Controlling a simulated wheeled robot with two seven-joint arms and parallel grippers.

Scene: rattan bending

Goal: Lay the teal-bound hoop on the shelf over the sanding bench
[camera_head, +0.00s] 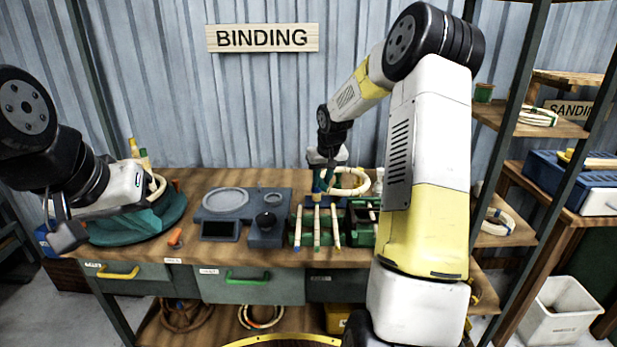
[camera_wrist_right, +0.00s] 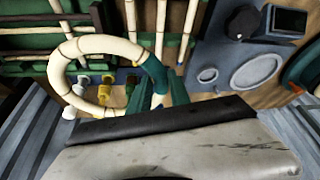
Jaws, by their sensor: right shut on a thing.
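The hoop (camera_wrist_right: 70,48) is a pale rattan ring with a teal binding (camera_wrist_right: 154,72) on one side. It also shows over the binding bench in the head view (camera_head: 361,188). My right gripper (camera_head: 322,184) is shut on it near the binding; the fingertips are partly hidden. My left gripper (camera_head: 66,222) hangs at the left over the bench, and its jaw gap is unclear. At the right, a wooden shelf (camera_head: 572,78) is above the SANDING sign (camera_head: 572,110) and the sanding bench (camera_head: 520,180), partly behind a rack post.
The binding bench (camera_head: 275,257) holds a teal turntable (camera_head: 140,226), a grey tray unit (camera_head: 222,217) and green racks of rattan sticks (camera_head: 317,228). Rack shelves (camera_head: 540,128) at the right carry rattan coils. Dark rack posts (camera_head: 520,90) stand before the sanding area. A white bin (camera_head: 560,312) is on the floor.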

